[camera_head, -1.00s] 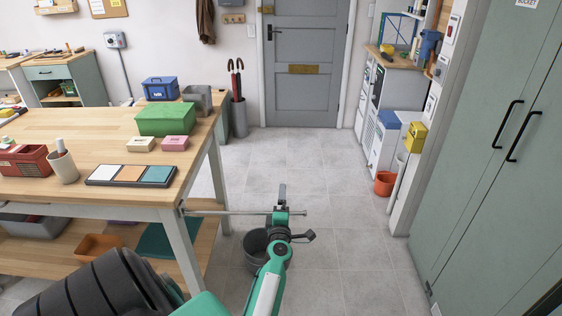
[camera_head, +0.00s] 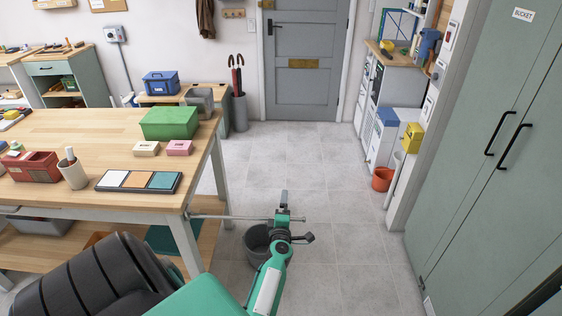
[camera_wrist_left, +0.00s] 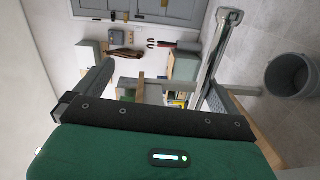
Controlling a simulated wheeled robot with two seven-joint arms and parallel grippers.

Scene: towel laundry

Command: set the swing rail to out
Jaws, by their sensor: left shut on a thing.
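The swing rail (camera_head: 235,217) is a thin metal bar. It sticks out to the right from the near right corner of the wooden workbench (camera_head: 85,205), over the floor. My left gripper (camera_head: 283,205) is at the rail's outer part, near its free end, and is shut on it. The jaws hide the part of the rail they hold. In the left wrist view the shiny rail (camera_wrist_left: 213,58) runs up beside one finger of my left gripper (camera_wrist_left: 160,92). My right gripper is in neither view.
A grey bucket (camera_head: 257,243) stands on the floor below the rail, close to my left arm. Green cabinets (camera_head: 465,180) line the right side. The floor toward the grey door (camera_head: 305,80) is clear. A green box (camera_head: 168,123) and other items sit on the bench.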

